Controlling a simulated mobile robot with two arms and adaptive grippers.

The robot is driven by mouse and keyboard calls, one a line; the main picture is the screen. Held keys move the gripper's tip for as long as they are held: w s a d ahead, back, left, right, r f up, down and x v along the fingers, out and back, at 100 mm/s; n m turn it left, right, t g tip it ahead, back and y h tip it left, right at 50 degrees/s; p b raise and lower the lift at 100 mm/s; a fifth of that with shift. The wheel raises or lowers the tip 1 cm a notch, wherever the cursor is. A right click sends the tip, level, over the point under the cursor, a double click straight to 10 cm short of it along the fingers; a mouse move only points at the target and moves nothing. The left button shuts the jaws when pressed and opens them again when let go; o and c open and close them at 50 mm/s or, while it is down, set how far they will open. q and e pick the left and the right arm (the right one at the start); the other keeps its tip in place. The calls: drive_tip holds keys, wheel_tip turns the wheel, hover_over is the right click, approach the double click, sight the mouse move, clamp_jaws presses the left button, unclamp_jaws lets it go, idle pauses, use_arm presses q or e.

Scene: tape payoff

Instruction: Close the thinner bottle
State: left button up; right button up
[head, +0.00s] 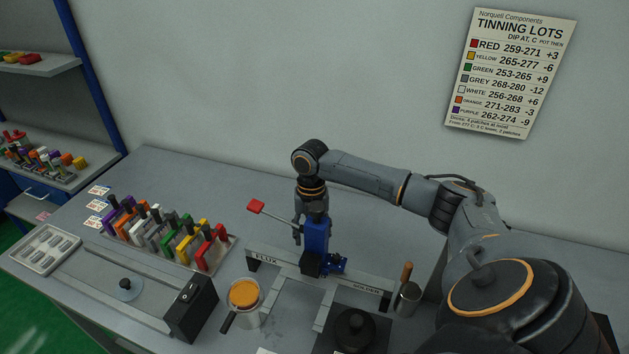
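I cannot make out a bottle clearly labelled as thinner. A dark rounded item with a knob on top (355,328) stands on a dark base at the front, and a grey metal cup (407,300) with a wooden-handled tool in it stands to its right. My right gripper (298,238) points down beside a blue upright device (317,236) with a red-ended lever (256,206). The device hides part of the gripper, so I cannot tell whether it is open, shut or touching anything. My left gripper is not in view.
A rack of coloured clamp-like pieces (225,258) stands left of centre. A pot with orange contents (244,293) is in front of the FLUX and SOLDER rail (365,288). A grey tray (45,250) lies far left. The back of the bench is mostly clear.

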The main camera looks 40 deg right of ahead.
drive_tip(key=shift+s+f+p, duration=0.2)
drive_tip(key=shift+f+p, duration=0.15)
drive_tip(key=shift+p, duration=0.05)
drive_tip(key=f, duration=0.1)
drive_tip(key=s+f+p, duration=0.1)
drive_tip(key=f, duration=0.1)
drive_tip(key=shift+a+f, duration=0.15)
drive_tip(key=shift+f, duration=0.55)
drive_tip(key=shift+w, duration=0.1)
drive_tip(key=c, duration=0.8)
